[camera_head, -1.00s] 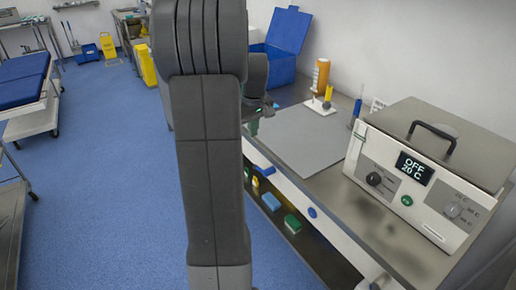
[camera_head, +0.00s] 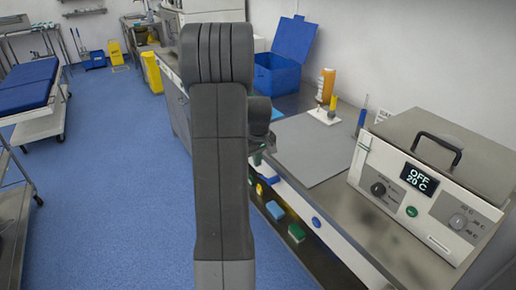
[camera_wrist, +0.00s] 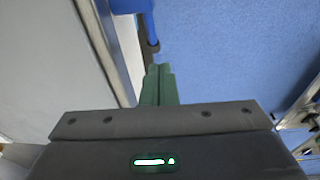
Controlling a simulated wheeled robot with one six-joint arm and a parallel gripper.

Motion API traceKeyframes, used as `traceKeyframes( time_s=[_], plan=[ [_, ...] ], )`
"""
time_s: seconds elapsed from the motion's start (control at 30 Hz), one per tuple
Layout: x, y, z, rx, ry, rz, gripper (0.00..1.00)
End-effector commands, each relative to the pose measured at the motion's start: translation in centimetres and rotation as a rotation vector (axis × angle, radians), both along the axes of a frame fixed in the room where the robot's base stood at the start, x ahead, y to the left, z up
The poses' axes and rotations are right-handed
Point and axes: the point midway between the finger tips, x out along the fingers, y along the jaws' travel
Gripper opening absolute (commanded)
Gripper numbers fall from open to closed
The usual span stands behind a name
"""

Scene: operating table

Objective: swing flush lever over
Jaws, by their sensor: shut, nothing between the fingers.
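My gripper (camera_wrist: 158,70) shows in the wrist view with its two green fingers together and empty. A blue bar (camera_wrist: 130,5) with a dark rod end (camera_wrist: 152,45) lies just beyond the fingertips, beside the pale counter front; it looks like the lever, but I cannot tell for sure. Whether the fingers touch the rod is unclear; a small gap seems to show. In the head view a small blue piece (camera_head: 269,180) shows on the counter's front edge, below my gripper, which is mostly hidden behind my arm.
The steel counter (camera_head: 385,240) carries a grey mat (camera_head: 312,150), a white heating unit (camera_head: 425,190) reading OFF 20 C, a blue open box (camera_head: 280,72) and bottles. A blue knob (camera_head: 316,221) sits on its front. Open blue floor (camera_head: 120,190) lies to the left.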

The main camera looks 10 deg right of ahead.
Motion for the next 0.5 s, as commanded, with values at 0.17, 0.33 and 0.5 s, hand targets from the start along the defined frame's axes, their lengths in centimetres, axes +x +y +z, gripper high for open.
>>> traceKeyframes(
  time_s=[0.17,0.33,0.5],
  plan=[
    [-0.7,-0.8,-2.4,0.001,0.002,-0.002,0.0],
    [-1.0,-1.1,-3.3,0.0,0.001,0.0,0.0],
    [-1.0,-1.2,-3.4,0.0,0.0,0.0,0.0]
  ],
)
